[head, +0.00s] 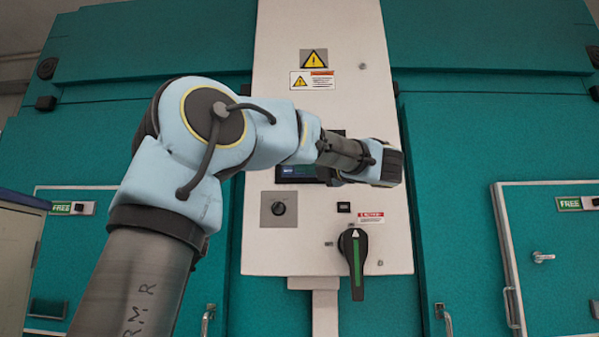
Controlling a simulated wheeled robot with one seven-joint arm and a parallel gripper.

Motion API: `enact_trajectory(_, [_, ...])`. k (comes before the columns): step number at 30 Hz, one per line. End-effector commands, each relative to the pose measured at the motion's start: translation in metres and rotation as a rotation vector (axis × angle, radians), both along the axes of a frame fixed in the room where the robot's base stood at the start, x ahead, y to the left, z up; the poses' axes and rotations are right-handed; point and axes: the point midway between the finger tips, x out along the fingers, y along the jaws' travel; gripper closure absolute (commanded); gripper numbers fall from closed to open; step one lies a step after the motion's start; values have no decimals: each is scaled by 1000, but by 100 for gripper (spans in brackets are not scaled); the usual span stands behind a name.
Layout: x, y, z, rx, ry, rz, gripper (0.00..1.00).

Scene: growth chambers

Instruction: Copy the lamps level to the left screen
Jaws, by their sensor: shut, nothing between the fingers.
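A white control panel (350,80) stands between teal chamber fronts. A dark screen (296,171) with a small blue patch shows on it, its right part hidden behind my arm; its text is too small to read. A bit of another dark element (338,133) shows just above my wrist, mostly covered. No lamps level is readable. My gripper (391,168) is in front of the panel's right edge, to the right of the screen. It is shut and empty; its fingertips are hard to make out.
Below the screen are a round black knob (278,208), a small black switch (343,207) and a large black rotary handle (355,262) with a green stripe. Chamber doors with green FREE signs (72,208) stand either side. A cabinet (20,250) stands at far left.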

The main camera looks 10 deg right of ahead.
Motion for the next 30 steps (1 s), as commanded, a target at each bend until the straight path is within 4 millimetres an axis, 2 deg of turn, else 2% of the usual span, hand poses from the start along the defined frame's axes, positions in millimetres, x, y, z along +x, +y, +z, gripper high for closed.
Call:
enact_trajectory(9, [-1,0,-1,0,0,0,100])
enact_trajectory(18, [-13,3,-2,1,-1,0,100])
enact_trajectory(30, [-16,3,-1,0,0,0,100])
